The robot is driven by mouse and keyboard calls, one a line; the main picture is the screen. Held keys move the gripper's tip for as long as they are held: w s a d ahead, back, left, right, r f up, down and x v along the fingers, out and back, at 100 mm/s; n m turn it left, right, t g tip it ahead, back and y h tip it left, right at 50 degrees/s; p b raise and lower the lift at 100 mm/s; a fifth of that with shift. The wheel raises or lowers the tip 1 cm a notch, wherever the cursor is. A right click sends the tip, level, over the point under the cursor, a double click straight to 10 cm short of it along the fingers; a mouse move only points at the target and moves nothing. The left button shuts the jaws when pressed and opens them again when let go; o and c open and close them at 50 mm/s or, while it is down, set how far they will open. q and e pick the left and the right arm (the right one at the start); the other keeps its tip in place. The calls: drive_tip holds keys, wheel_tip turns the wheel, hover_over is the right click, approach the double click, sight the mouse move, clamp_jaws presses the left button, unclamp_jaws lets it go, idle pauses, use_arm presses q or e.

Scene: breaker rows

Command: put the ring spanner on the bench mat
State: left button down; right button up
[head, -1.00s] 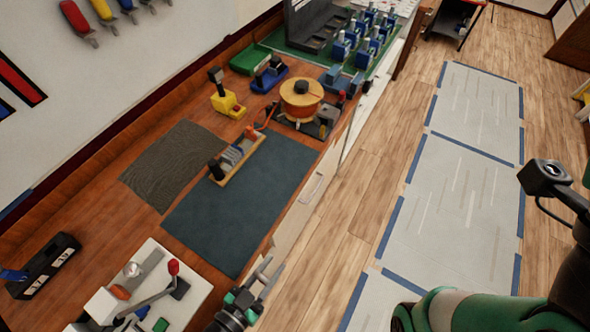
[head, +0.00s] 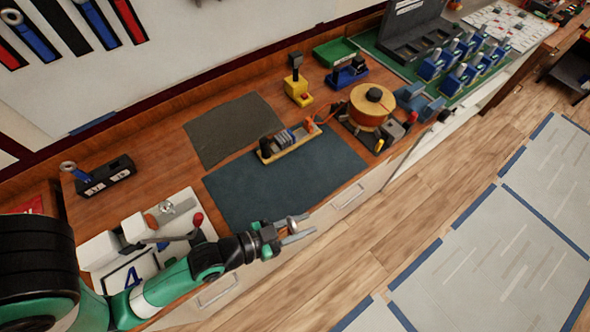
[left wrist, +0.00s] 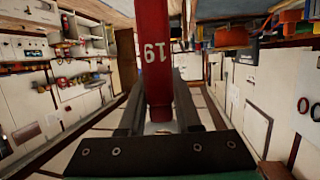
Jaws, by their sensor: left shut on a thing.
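My left gripper (head: 295,229) is in the head view, past the front edge of the bench, to the lower right of the blue bench mat (head: 235,192). In the left wrist view a red bar marked 19 (left wrist: 153,50), seemingly the ring spanner, stands between the fingers, and the gripper (left wrist: 160,115) is shut on it. Its ring end cannot be made out there. In the head view the held piece shows only as a small pale end at the fingers. The mat lies flat, with a wooden tray of parts on its upper edge. My right gripper is not in view.
A grey mat (head: 225,130) lies behind the blue one. A black holder (head: 105,177) with a blue-ended tool stands at the left. A white fixture with a red-knobbed lever (head: 198,219) is near my left arm. The wooden tray (head: 290,144) and an orange reel (head: 371,107) stand further right.

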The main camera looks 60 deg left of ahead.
use_arm(q)
drive_tip(key=s+a+r+n+g+y+p, duration=0.1)
drive_tip(key=s+a+r+n+y, duration=0.3)
drive_tip(key=a, duration=0.3)
drive_tip(key=s+a+r+n+g+y+p, duration=0.1)
drive_tip(key=s+a+r+n+y+p, duration=0.2)
drive_tip(key=s+a, duration=0.35)
drive_tip(key=shift+y, duration=0.5)
drive_tip(key=shift+w+a+f+b, duration=1)
drive_tip(key=shift+w+f+b, duration=0.3)
drive_tip(key=shift+w+f, duration=0.85)
drive_tip(key=shift+w+a+f+b, duration=1.05)
drive_tip(key=shift+w+f+b, duration=0.2)
drive_tip(key=shift+w+f, duration=0.85)
drive_tip(key=shift+w+a+f+b, duration=1)
drive_tip(key=shift+w+f+b, duration=0.3)
drive_tip(key=shift+w+f, duration=0.85)
drive_tip(key=shift+s+f, duration=0.15)
drive_tip(key=shift+f, duration=0.1)
drive_tip(key=c, duration=0.6)
unclamp_jaws()
drive_tip(key=shift+r, duration=0.1)
